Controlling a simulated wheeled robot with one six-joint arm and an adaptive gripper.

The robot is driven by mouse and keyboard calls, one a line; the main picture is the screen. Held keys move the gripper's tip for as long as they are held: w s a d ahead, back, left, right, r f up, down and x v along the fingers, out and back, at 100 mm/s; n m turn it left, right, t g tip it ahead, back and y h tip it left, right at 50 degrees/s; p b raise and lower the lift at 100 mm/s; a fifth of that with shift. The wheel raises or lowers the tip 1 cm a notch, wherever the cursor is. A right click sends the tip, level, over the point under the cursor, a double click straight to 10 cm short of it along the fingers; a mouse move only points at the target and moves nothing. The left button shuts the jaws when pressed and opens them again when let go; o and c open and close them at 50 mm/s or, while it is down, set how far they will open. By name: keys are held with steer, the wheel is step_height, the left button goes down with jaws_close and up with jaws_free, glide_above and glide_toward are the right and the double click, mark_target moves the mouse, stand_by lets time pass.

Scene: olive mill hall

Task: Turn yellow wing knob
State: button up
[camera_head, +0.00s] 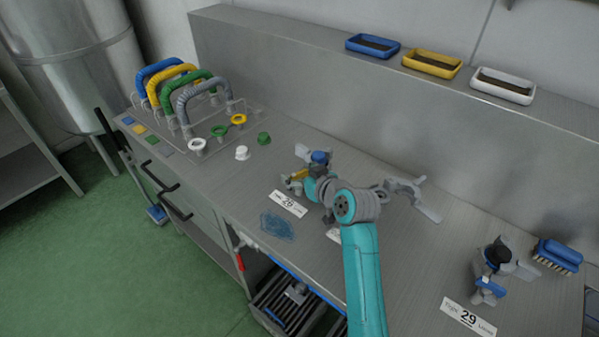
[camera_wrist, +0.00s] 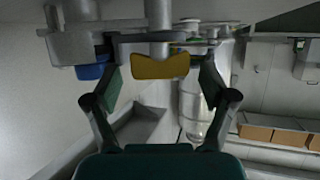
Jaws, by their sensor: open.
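The yellow wing knob (camera_wrist: 160,67) sits on a grey fitting in the wrist view, its wings spread level across the picture. My gripper (camera_wrist: 160,84) is open, with one finger on each side of the knob and a visible gap on both sides. A blue part (camera_wrist: 93,70) of the fitting is close to the left finger. In the head view the yellow knob (camera_head: 298,174) is small and partly hidden, beside a grey fitting with a blue top (camera_head: 320,157). My arm covers much of that spot, and the fingers are hard to make out there.
A second fitting (camera_head: 492,268) and a blue brush (camera_head: 558,256) are at the right. Coloured hoses (camera_head: 185,85) stand at the left. Trays (camera_head: 432,63) line the back ledge.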

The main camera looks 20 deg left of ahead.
steer(key=shift+w+a+f, duration=0.15)
steer(key=shift+w+a, duration=0.15)
steer(key=shift+a, duration=0.05)
steer(key=c, duration=1.2)
steer(key=shift+o, duration=0.2)
